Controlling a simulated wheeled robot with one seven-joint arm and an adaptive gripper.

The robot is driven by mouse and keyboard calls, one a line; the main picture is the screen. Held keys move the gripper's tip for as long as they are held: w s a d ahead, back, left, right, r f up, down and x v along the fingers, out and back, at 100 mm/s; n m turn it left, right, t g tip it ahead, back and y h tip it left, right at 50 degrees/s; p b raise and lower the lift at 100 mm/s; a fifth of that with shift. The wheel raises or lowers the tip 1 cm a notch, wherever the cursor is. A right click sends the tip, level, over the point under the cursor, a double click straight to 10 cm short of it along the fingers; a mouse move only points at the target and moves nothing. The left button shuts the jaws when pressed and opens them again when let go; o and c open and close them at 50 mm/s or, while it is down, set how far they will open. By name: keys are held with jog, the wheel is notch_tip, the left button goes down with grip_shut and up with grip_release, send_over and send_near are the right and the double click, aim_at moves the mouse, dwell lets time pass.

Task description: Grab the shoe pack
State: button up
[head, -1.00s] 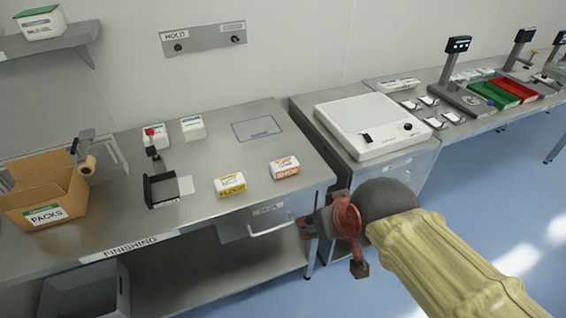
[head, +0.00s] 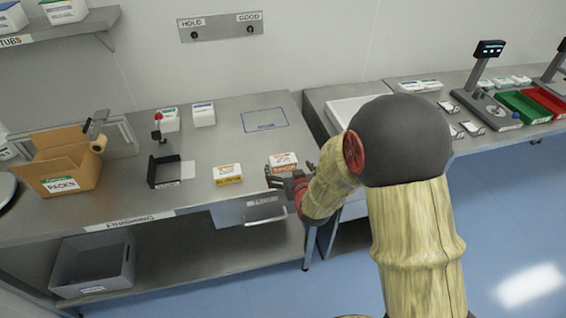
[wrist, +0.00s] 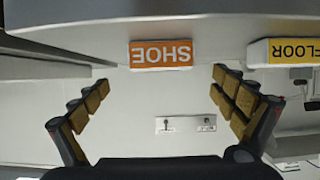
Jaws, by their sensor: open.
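The shoe pack (head: 283,160) is a small white pack with an orange label near the front right edge of the finishing table. In the wrist view the orange SHOE label (wrist: 161,53) appears upside down, between and ahead of the fingers. My gripper (head: 286,176) is at the table's front edge, just in front of the pack, and hides part of its front. In the wrist view my gripper (wrist: 165,95) has its fingers wide apart with nothing between them. The pack looks apart from the fingers.
A black holder (head: 166,171) and a PACKS carton (head: 62,183) are further left. A drawer handle (head: 265,213) is below the edge. The blue-outlined area (head: 265,120) behind is clear.

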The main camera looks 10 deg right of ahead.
aim_at(283, 161)
jog(key=x, duration=0.3)
jog(key=b+x, duration=0.1)
jog(key=x, duration=0.2)
jog(key=shift+s+a+f+b, duration=0.1)
jog(key=shift+a+f+b, duration=0.05)
jog(key=shift+f+b, duration=0.2)
jog(key=shift+w+f, duration=0.1)
jog(key=shift+w, duration=0.5)
jog(key=c, duration=1.3)
